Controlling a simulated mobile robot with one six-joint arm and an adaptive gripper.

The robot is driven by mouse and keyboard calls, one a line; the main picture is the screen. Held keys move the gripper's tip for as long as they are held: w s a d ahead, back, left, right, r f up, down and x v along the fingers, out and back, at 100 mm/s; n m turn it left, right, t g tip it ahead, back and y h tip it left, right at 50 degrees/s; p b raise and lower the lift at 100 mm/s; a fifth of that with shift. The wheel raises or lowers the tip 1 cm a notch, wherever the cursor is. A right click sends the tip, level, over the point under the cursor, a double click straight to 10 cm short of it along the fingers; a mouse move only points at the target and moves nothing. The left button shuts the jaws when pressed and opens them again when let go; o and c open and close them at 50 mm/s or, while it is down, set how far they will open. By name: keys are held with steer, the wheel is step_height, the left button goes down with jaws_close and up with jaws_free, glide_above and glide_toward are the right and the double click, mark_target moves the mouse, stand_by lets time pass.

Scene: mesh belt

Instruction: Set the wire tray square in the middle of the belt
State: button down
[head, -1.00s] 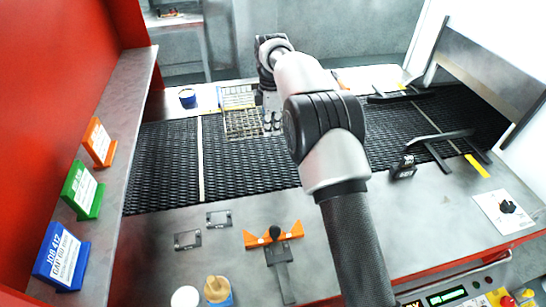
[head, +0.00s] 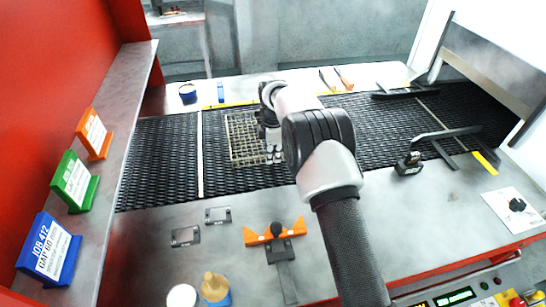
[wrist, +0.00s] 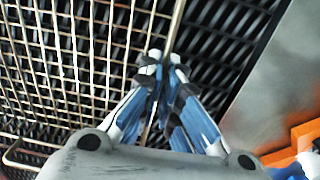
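The wire tray (head: 229,140), a brass-coloured mesh, lies over the black mesh belt (head: 160,160), right of a pale cross stripe. It appears closer to the belt's far edge than the near edge, and looks slightly turned. Its right part is hidden behind my gripper in the head view. My gripper (head: 274,157) is at the tray's right side. In the wrist view, the fingertips (wrist: 163,64) are close together with the tray's rim wire between them, and the tray mesh (wrist: 75,60) spreads to the left. Whether the tray touches the belt is unclear.
An orange fixture with a black knob (head: 275,231) and flat dark plates (head: 186,236) sit on the near counter. Dark guide rails (head: 445,135) angle over the belt at right. Job cards (head: 75,180) stand on the left ledge. The belt's left part is clear.

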steer(key=c, duration=2.3)
jaws_free()
steer(key=shift+f, duration=0.1)
steer(key=o, duration=0.5)
step_height(320, 180, up, 12)
steer(key=p, duration=0.3)
steer(key=shift+s+r, duration=0.2)
steer(key=shift+r, duration=0.05)
